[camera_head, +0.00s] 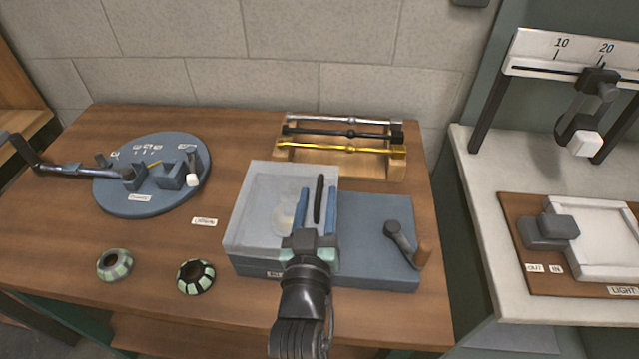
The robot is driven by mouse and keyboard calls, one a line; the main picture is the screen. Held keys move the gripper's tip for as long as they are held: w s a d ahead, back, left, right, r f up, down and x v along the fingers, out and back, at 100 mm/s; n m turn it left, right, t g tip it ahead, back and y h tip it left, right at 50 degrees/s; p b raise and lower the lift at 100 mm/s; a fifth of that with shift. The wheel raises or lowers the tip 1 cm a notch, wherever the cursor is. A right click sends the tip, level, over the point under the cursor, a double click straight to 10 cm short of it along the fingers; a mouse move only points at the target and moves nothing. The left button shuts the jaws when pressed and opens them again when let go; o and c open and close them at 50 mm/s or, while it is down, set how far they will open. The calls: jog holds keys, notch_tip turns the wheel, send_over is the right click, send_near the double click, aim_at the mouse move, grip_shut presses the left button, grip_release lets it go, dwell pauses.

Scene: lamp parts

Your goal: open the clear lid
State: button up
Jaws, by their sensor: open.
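The clear lid (262,190) is a see-through box cover over the left part of a blue-grey base (375,220). It looks shut. A dark upright bar, which looks like its handle (319,199), shows near its right side. A pale rounded thing (284,218) shows faintly through the lid. My gripper (319,200) comes in from the bottom of the view. Its two blue fingers are apart, one on each side of the dark handle. I cannot tell whether they touch it. My gripper's body hides the lid's front right corner.
A crank-like lever (401,240) stands on the base's right part. A wooden rack (345,165) with three rods stands behind. A round blue board (150,195) lies left, with two patterned rings (197,277) in front. A white counter (480,200) stands right, across a gap.

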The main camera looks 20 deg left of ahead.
aim_at(321, 180)
jog(key=shift+x, duration=1.5)
grip_shut()
dwell(0.4)
